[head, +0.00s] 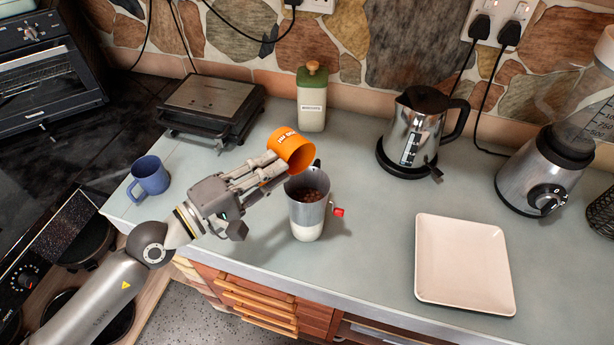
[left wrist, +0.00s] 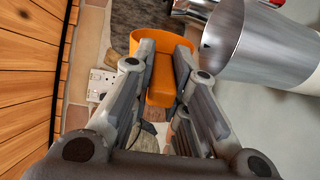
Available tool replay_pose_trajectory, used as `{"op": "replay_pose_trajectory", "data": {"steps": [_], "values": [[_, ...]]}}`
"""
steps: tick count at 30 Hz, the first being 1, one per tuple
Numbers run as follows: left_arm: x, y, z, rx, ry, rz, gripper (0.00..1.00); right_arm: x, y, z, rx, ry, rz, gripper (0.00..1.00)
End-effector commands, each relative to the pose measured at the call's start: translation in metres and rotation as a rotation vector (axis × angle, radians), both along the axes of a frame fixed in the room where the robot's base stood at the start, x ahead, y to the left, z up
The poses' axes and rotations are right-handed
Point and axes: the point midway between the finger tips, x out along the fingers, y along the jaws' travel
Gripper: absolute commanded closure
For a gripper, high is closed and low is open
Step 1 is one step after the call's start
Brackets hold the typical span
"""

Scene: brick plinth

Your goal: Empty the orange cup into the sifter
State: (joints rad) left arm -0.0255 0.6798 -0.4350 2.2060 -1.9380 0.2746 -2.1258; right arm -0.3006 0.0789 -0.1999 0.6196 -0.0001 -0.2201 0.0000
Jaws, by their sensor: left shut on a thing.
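The orange cup (head: 291,150) is tipped on its side above the rim of the sifter (head: 307,213), with its mouth toward the lower right. My left gripper (head: 272,168) is shut on the cup. The cup also shows between the fingers in the left wrist view (left wrist: 161,85). The sifter stands upright on the counter, a metal cylinder with a white lower part and a red piece at its right side. Several brown round pieces (head: 311,195) lie inside it. The sifter's metal wall fills the upper right of the left wrist view (left wrist: 262,45). The inside of the cup is mostly hidden. My right gripper is not in view.
A white square plate (head: 463,262) lies at the right. A kettle (head: 412,130) and a blender (head: 545,170) stand behind it. A green-topped canister (head: 312,100) and a grill (head: 211,103) stand at the back. A blue mug (head: 150,177) is at the left. Counter is clear between sifter and plate.

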Motion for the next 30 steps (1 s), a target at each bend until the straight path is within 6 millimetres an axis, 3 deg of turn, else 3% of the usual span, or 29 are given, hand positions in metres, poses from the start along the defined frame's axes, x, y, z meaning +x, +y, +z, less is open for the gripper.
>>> {"op": "replay_pose_trajectory", "data": {"steps": [4, 9, 12, 17, 23, 30], "values": [[0.004, 0.004, -0.002, -0.096, 0.114, 0.002, 1.00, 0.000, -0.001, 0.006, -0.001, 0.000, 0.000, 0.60], [0.022, 0.018, -0.011, -0.210, 0.247, 0.001, 1.00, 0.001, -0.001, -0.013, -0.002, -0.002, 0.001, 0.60], [0.023, 0.019, -0.011, -0.294, 0.346, 0.001, 1.00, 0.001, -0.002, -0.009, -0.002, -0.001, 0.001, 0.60], [0.026, 0.022, 0.005, -0.407, 0.477, 0.001, 1.00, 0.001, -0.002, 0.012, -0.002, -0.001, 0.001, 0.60], [0.033, 0.028, -0.012, -0.581, 0.683, 0.001, 1.00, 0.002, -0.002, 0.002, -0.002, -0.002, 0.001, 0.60], [0.047, 0.039, -0.039, -0.691, 0.811, 0.000, 1.00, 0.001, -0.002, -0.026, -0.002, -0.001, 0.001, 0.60]]}}
